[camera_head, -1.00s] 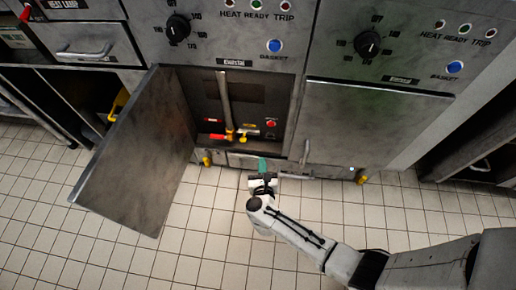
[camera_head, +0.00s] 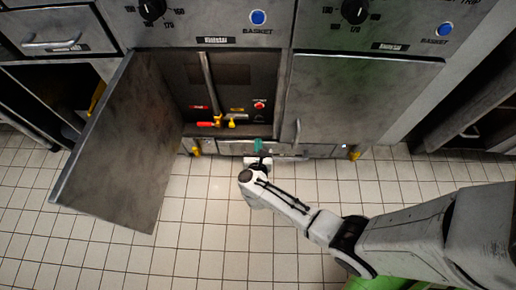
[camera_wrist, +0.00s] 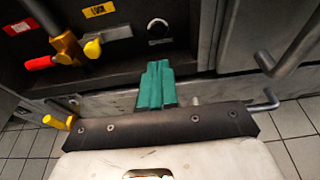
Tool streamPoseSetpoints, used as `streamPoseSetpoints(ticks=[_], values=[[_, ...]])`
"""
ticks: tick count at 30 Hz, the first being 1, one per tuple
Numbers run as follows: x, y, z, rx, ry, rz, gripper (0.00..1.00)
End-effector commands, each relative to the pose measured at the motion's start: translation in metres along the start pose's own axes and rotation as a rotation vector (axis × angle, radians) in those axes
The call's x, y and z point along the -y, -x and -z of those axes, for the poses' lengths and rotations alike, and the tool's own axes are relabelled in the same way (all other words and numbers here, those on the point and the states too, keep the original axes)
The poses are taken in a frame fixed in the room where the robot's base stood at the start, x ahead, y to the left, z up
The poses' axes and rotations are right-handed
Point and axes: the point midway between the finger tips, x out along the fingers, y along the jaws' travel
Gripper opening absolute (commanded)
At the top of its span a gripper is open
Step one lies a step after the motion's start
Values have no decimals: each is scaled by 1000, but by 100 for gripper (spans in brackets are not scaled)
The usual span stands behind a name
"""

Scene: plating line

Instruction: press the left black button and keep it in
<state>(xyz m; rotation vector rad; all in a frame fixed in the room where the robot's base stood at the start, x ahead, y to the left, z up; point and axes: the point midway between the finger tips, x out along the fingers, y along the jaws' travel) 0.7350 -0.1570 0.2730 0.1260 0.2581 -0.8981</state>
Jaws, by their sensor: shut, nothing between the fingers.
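My gripper (camera_head: 258,146) has teal fingers, shut and empty, in front of the lower edge of the open fryer cabinet. In the wrist view the fingers (camera_wrist: 155,86) point at the cabinet's lower sill, below a round knob or button (camera_wrist: 157,27) with a pale rim and dark middle. I see no contact with it. In the head view a red button (camera_head: 260,104) shows at about that place inside the cabinet. I cannot make out a pair of black buttons in either view.
The open cabinet door (camera_head: 120,145) stands out to the left. A red handle (camera_wrist: 38,62) and a yellow handle (camera_wrist: 92,48) sit left of the fingers. A closed door (camera_head: 355,100) with a bar handle is on the right. The tiled floor in front is clear.

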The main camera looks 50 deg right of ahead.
Motion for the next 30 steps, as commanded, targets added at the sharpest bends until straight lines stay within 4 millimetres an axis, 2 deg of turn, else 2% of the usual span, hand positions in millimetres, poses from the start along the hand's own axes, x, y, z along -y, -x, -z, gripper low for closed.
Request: streamPoseSetpoints(ticks=[1,6,13,19,30], values=[[0,-12,4,0,-2,3,0],[0,-46,4,0,-3,4,0],[1,-78,-6,0,-2,2,0],[1,-90,-11,-1,0,1,0],[0,-91,-12,-1,1,0,0]])
